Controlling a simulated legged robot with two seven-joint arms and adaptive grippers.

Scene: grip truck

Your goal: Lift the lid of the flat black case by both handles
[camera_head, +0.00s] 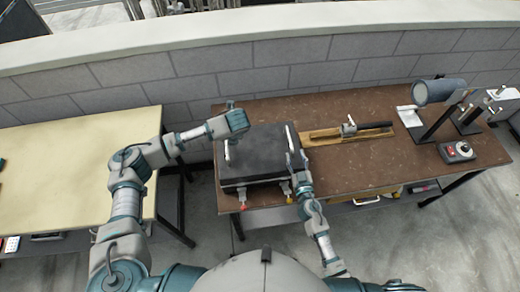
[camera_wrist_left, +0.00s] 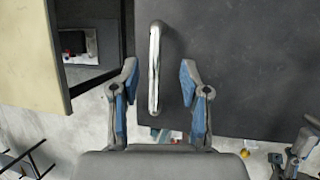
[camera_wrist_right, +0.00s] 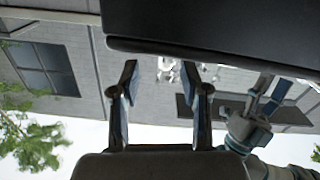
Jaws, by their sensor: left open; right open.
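The flat black case (camera_head: 262,152) lies on the brown table's left end, its lid down. A pale upright handle (camera_head: 227,150) stands at its left side, and another pale handle (camera_head: 289,136) at its right. My left gripper (camera_head: 232,118) hangs above the left side. In the left wrist view the bright handle (camera_wrist_left: 154,68) lies lengthwise between the open, empty fingers (camera_wrist_left: 159,78), apart from both. My right gripper (camera_head: 298,160) is at the case's right edge, open. In the right wrist view its fingers (camera_wrist_right: 160,78) are empty, near the dark case (camera_wrist_right: 220,25); no handle shows clearly there.
The brown table (camera_head: 365,165) also holds a wooden fixture (camera_head: 335,137) right of the case, a grey cylinder on a stand (camera_head: 440,91) and a small red-buttoned box (camera_head: 457,151). A pale table (camera_head: 70,165) stands left across a gap. A block wall (camera_head: 300,70) runs behind.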

